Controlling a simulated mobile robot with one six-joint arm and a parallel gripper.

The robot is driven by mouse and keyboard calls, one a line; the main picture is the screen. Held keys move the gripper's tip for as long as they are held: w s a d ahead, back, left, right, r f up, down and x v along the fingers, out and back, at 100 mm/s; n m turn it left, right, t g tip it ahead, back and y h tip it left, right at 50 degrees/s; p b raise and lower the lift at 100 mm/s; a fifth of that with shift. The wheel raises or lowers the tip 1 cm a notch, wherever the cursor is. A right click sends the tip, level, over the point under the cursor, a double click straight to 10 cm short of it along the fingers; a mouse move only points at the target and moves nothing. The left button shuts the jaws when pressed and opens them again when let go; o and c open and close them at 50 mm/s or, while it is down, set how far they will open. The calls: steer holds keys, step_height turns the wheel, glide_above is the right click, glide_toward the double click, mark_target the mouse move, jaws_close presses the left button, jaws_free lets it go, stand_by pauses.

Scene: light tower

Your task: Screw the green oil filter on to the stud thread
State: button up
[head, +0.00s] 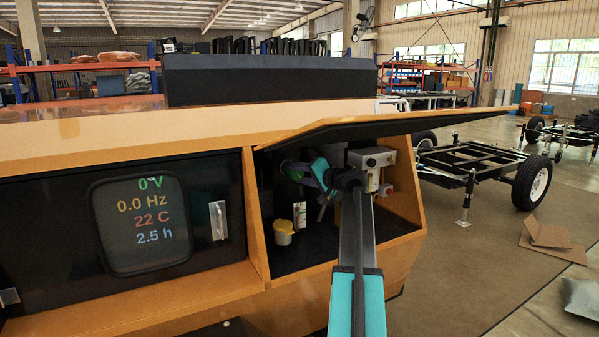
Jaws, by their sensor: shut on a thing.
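My arm reaches into the open compartment (335,255) on the right of the orange cabinet. My gripper (297,171) is inside it, near the upper left, small and partly hidden by its own wrist. It is shut on a small, dark greenish thing, seemingly the green oil filter (287,168), at its left end. The filter's outline is hard to make out. I cannot make out the stud thread, nor tell whether the filter touches it.
A yellow-lidded pot (283,232) stands on the compartment floor, below my gripper. A grey-white box (373,158) is on the right inside. The raised lid (400,124) hangs over my arm. A display panel (140,222) is to the left.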

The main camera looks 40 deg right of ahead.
steer(key=shift+w+r, duration=0.1)
steer(key=shift+r, duration=0.1)
steer(key=m+p, duration=0.1)
steer(key=m, duration=0.1)
steer(key=m+t, duration=0.1)
steer(key=m, duration=0.1)
steer(key=shift+d+f+m+t+p, duration=0.1)
steer(key=shift+m+t+p, duration=0.2)
steer(key=shift+p, duration=0.05)
steer(key=o, duration=1.4)
steer(key=shift+w+f, duration=0.15)
steer(key=shift+c, duration=0.2)
steer(key=shift+f, duration=0.1)
steer(key=shift+s, duration=1)
steer(key=s, duration=1.2)
steer(key=shift+r, duration=0.25)
